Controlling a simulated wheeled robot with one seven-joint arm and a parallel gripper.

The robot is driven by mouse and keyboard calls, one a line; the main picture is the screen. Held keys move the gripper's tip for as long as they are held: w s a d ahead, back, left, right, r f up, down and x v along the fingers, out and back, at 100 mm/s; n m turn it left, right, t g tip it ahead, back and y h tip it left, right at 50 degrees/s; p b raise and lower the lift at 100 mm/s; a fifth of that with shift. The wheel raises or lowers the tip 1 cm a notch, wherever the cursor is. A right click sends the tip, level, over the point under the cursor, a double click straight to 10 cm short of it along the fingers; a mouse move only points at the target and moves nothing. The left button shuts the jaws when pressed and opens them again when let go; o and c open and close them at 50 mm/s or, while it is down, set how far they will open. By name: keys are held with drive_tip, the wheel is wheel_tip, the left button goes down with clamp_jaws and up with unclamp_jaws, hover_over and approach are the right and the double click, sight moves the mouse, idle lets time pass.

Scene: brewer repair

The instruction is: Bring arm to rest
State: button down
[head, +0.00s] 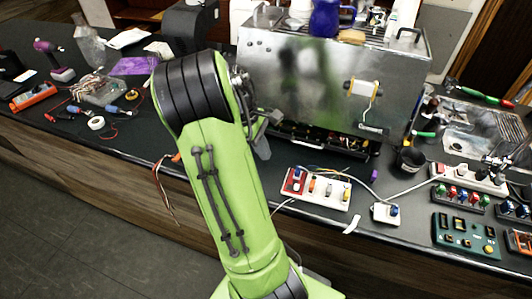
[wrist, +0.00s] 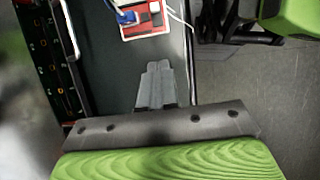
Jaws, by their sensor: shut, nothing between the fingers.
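My green arm rises from the bottom middle of the head view and bends over the bench. My gripper shows at the wrist view's middle (wrist: 158,85), with its grey fingers shut together and nothing between them. In the head view the gripper is mostly hidden behind the arm. The fingers are over the dark bench top (wrist: 110,75), near the bench's front edge. A red and white switch block (wrist: 143,18) with a blue plug lies ahead of the fingertips, apart from them.
A steel brewer (head: 310,85) stands behind the arm, with its lower front open. A white power strip (head: 325,188) lies right of the arm. A dark cup (head: 410,160) and a green panel (head: 466,236) are farther right. Tools and wires clutter the left bench. The floor (head: 80,220) in front is clear.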

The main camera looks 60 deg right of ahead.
idle(0.5)
drive_tip(key=w+a+r+t, duration=0.2)
drive_tip(key=a+r, duration=0.2)
drive_tip(key=a, duration=0.3)
drive_tip(key=w+a+r+t, duration=0.3)
drive_tip(key=a+r, duration=0.1)
drive_tip(key=a, duration=0.3)
drive_tip(key=s+a+r+m+t, duration=0.1)
drive_tip(key=s+a+t, duration=0.1)
drive_tip(key=a, duration=0.6)
drive_tip(key=s+a+r+m+t, duration=0.1)
drive_tip(key=s+a+r+t, duration=0.1)
drive_tip(key=a, duration=0.6)
drive_tip(key=s+t, duration=0.1)
drive_tip(key=s, duration=0.1)
drive_tip(key=shift+s+a+r+y, duration=0.15)
drive_tip(key=shift+s+r+y, duration=0.05)
drive_tip(key=shift+s+y, duration=0.2)
